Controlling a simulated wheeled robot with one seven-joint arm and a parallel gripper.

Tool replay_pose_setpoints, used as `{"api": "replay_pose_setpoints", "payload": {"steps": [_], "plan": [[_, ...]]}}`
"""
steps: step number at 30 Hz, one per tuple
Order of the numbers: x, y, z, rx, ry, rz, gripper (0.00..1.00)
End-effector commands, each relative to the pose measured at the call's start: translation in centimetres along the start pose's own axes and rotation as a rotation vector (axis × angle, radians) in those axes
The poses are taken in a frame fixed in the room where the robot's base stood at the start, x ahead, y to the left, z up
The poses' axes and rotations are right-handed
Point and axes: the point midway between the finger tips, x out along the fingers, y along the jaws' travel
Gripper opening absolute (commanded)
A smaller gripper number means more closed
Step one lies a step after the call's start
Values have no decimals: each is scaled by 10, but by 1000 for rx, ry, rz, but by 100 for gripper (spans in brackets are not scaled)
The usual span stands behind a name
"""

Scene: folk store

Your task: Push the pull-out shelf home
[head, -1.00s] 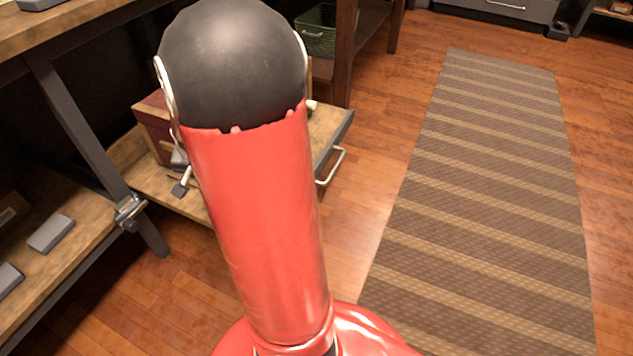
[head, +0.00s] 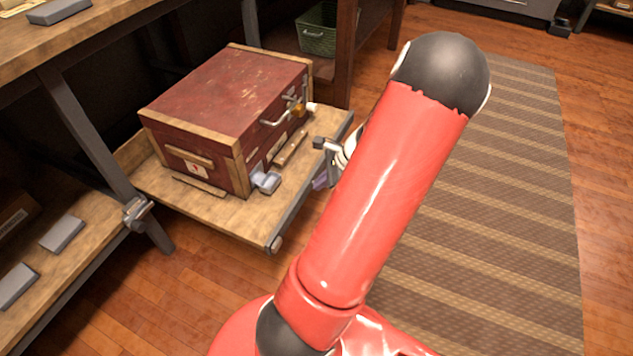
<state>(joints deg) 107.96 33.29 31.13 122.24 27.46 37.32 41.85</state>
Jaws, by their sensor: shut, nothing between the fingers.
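The pull-out shelf (head: 222,219) is a wooden board with a grey metal front edge, and it sticks out from under the workbench toward the right. A red wooden box with a crank (head: 225,95) rests on it. The shelf's pull handle is hidden, apparently behind my arm. My gripper (head: 324,146) shows only in part beside the shelf's front edge, with most of it behind my red arm. It is shut and empty. I cannot tell whether it touches the edge.
The workbench's slanted metal leg (head: 88,130) stands left of the shelf. A lower shelf (head: 75,265) holds grey blocks. A green basket (head: 318,38) sits behind. A striped rug (head: 500,200) covers clear floor on the right.

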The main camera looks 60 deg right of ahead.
Motion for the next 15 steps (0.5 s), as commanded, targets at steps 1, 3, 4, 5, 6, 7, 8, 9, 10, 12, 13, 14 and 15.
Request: {"api": "replay_pose_setpoints", "payload": {"steps": [1,3,4,5,6,7,8,9,10,12,13,14,15], "plan": [[-12,3,-19,112,-46,-40,0],[-23,5,-38,235,-103,-88,0],[-28,6,-45,279,-123,-108,0],[-31,8,-51,317,-143,-124,0],[-36,9,-58,361,-166,-145,0],[-38,10,-62,389,-181,-157,0],[-41,11,-66,413,-193,-169,0],[-43,11,-70,436,-206,-180,0],[-44,12,-72,449,-213,-186,0],[-44,12,-75,464,-222,-194,0],[-42,12,-75,467,-224,-195,0],[-40,11,-75,468,-225,-195,0],[-36,10,-74,467,-224,-195,0]]}}
